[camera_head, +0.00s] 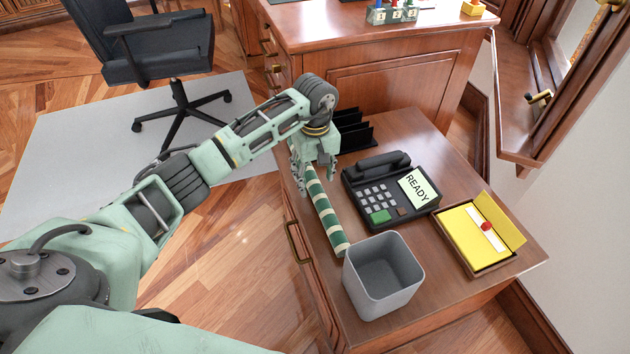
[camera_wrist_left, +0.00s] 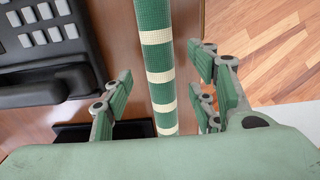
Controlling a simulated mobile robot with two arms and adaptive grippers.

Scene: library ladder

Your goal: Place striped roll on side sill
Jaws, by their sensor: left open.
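The striped roll (camera_head: 327,222), green with cream bands, lies along the left edge of the wooden cabinet top. In the left wrist view the roll (camera_wrist_left: 154,45) runs down between the finger pads, with gaps visible on both sides. My left gripper (camera_head: 312,172) is open over the far part of the roll and hides some of it. Its open fingers (camera_wrist_left: 165,88) also show in the wrist view. My right gripper is out of view.
A grey bin (camera_head: 351,290) stands by the roll's near end. A black phone (camera_head: 372,200) marked READY, a yellow box (camera_head: 467,232) and a black rack (camera_head: 360,138) share the cabinet top. A larger desk (camera_head: 400,70) stands behind; a chair (camera_head: 165,45) is at left.

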